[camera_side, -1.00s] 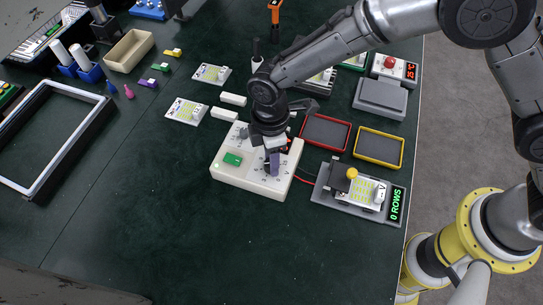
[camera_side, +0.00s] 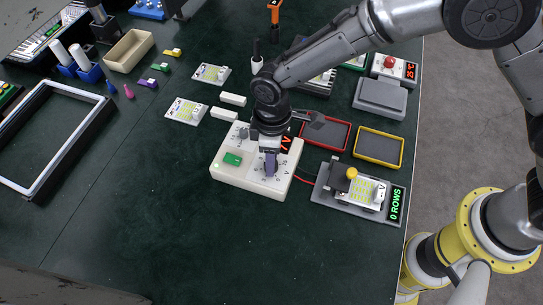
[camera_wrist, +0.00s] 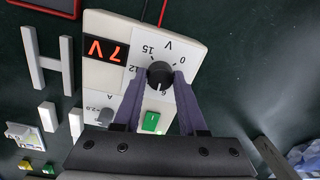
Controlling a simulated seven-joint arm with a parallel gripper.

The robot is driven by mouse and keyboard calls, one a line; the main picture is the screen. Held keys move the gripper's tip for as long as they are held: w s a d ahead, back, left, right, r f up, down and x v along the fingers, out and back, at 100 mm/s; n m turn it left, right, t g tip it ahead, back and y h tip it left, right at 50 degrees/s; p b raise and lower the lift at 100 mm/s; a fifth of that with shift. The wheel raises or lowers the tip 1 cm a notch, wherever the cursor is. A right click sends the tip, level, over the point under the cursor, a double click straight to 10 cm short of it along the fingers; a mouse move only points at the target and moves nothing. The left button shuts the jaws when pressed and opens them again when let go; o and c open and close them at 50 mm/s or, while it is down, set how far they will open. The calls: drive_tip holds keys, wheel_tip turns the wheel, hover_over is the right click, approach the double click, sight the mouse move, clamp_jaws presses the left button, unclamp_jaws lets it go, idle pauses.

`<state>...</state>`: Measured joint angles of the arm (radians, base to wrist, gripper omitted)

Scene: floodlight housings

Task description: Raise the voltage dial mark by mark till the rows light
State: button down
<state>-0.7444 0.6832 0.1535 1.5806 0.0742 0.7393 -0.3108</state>
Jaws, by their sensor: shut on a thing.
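The voltage dial (camera_wrist: 159,73) is a round black knob on a cream power supply (camera_side: 250,184), with numbers printed around it. My gripper (camera_wrist: 160,80) is shut on the dial, a purple finger on each side. In the side view my gripper (camera_side: 270,171) points down onto the supply and hides most of the dial. The supply's red display (camera_wrist: 103,49) reads 7 V. A light board (camera_side: 358,191) with rows of yellowish spots sits in a grey fixture, whose green readout (camera_side: 396,204) says 0 ROWS.
A green switch (camera_side: 232,159) and a smaller grey knob (camera_wrist: 105,115) are on the supply. Red wire runs to the fixture, which has a yellow-topped clamp (camera_side: 351,173). Red-rimmed (camera_side: 326,133) and yellow-rimmed (camera_side: 379,147) trays lie behind. The table's front middle is clear.

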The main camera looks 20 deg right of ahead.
drive_tip(key=m, duration=0.5)
drive_tip(key=shift+m, duration=0.4)
idle(0.4)
drive_tip(key=shift+c, duration=2.3)
unclamp_jaws()
wheel_tip(320, 180, up, 14)
drive_tip(key=shift+w+d, duration=0.15)
drive_tip(key=shift+d, duration=0.15)
drive_tip(key=shift+f, duration=0.1)
